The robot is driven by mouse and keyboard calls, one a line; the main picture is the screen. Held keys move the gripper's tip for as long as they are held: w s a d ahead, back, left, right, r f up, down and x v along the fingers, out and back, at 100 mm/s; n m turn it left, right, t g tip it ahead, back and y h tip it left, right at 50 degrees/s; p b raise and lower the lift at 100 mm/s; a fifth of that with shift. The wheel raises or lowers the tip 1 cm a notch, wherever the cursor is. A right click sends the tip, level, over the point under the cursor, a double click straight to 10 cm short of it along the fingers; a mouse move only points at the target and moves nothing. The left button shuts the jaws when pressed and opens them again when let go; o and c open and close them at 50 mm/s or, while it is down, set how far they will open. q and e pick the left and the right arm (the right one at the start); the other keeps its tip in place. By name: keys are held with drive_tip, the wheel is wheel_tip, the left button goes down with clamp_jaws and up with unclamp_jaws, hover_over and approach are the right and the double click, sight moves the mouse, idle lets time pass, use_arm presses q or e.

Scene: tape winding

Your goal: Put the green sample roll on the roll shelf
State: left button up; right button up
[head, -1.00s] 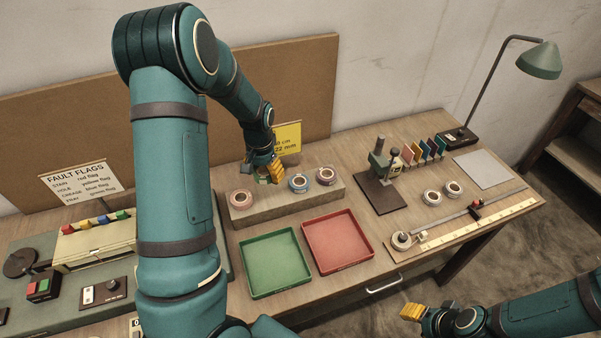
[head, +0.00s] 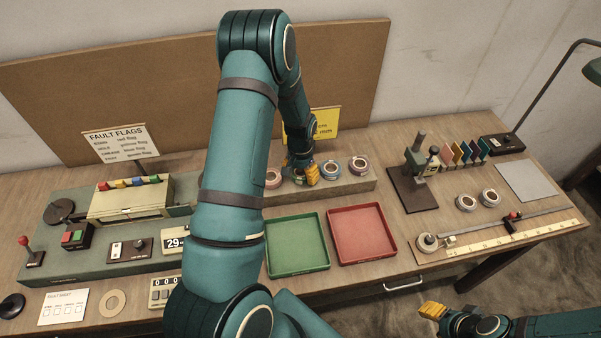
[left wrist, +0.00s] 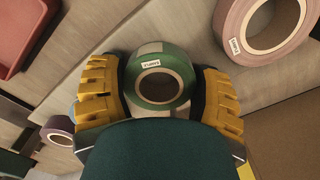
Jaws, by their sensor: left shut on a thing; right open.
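The green sample roll (left wrist: 140,92), with a small white label, sits between the two yellow fingers of my left gripper (left wrist: 158,92), which is shut on it. In the head view my left gripper (head: 303,172) is at the long raised block that is the roll shelf (head: 340,189), between a pink roll (head: 273,178) and a blue roll (head: 329,169). The green roll is hidden there by my gripper. I cannot tell whether it touches the shelf top. My right gripper (head: 432,311) is open and empty, low at the right, off the table's front edge.
Another roll (head: 359,164) stands at the shelf's right end. A green tray (head: 298,244) and a red tray (head: 362,233) lie in front. Two pale rolls and a ruler board (head: 510,237) are at the right. A yellow sign (head: 326,123) stands behind the shelf.

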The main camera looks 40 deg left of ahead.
use_arm(q)
drive_tip(key=shift+f, duration=0.15)
drive_tip(key=o, duration=1.1)
drive_tip(key=shift+r, duration=0.25)
wheel_tip(320, 180, up, 12)
drive_tip(key=shift+f, duration=0.1)
